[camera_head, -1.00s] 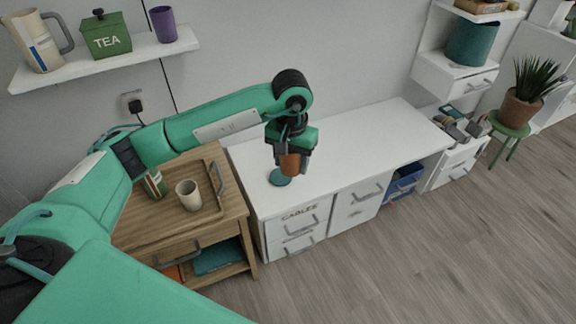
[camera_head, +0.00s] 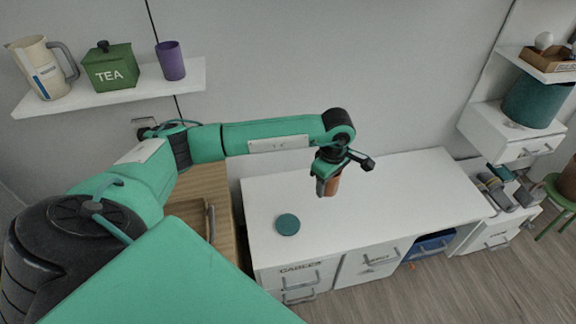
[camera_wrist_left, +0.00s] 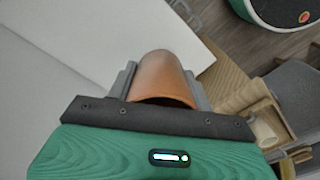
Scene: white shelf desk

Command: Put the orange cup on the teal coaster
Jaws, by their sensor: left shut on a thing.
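The orange cup (camera_head: 333,186) is held by my left gripper (camera_head: 327,188), in the head view above the white desk top. In the left wrist view the cup (camera_wrist_left: 164,78) sits between the two fingers of the gripper (camera_wrist_left: 163,82). The teal coaster (camera_head: 287,224) lies flat and bare on the left part of the desk. The cup is to the right of the coaster and apart from it. My right gripper is not in view.
The white desk (camera_head: 400,188) is otherwise clear on top. A wall shelf (camera_head: 130,92) holds a jug, a tea box and a purple cup. A green stool (camera_head: 556,204) is far right.

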